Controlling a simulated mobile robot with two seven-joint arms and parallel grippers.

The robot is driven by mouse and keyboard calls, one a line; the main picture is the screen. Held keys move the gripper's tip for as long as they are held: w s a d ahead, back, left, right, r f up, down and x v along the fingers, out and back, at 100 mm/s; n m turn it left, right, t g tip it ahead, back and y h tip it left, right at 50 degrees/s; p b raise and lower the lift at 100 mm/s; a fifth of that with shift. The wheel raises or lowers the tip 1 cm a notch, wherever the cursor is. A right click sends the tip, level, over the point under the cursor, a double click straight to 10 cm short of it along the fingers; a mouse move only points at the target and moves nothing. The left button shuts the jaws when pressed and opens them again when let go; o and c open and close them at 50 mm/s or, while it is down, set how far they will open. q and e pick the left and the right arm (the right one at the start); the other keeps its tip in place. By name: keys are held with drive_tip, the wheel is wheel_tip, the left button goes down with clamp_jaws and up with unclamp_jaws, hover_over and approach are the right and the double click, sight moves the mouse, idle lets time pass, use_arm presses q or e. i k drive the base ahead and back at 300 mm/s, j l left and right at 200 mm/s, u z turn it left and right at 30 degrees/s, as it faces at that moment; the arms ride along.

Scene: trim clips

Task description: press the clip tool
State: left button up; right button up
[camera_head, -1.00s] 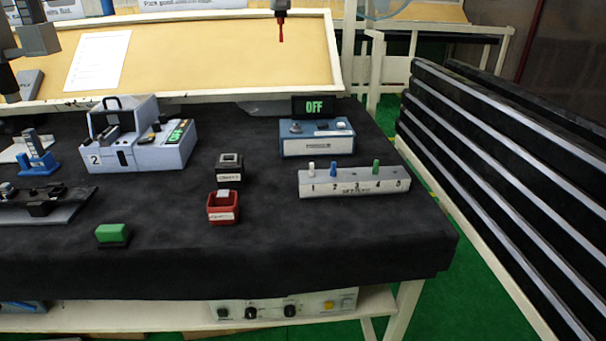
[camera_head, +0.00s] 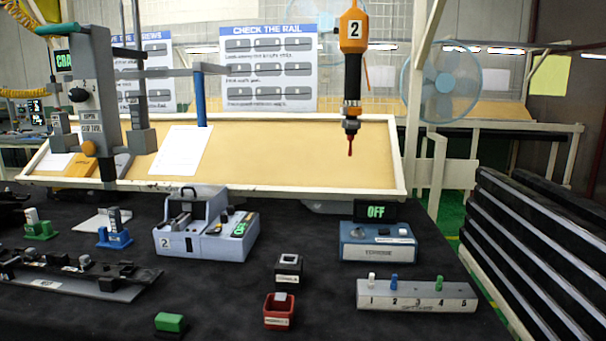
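The likely clip tool is a tall grey press-like unit (camera_head: 90,100) at the left. It stands upright, with a green top, a dark round knob, an orange knob low down and a label that is too small to read surely. A partly hidden green-lettered display (camera_head: 63,60) sits behind it. Its foot is near the back of the black-covered table (camera_head: 330,290). Neither of my grippers shows in this view, so nothing touches the unit from what I can see.
An orange driver (camera_head: 353,40) marked 2 hangs above the tilted board (camera_head: 270,160). A grey box (camera_head: 205,240) marked 2, a blue-grey unit (camera_head: 377,250) reading OFF, a numbered block (camera_head: 417,295) and a red bin (camera_head: 279,312) stand on the table. Black rail assemblies lie front left.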

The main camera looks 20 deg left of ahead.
sight(92, 51)
drive_tip(key=u, duration=1.65)
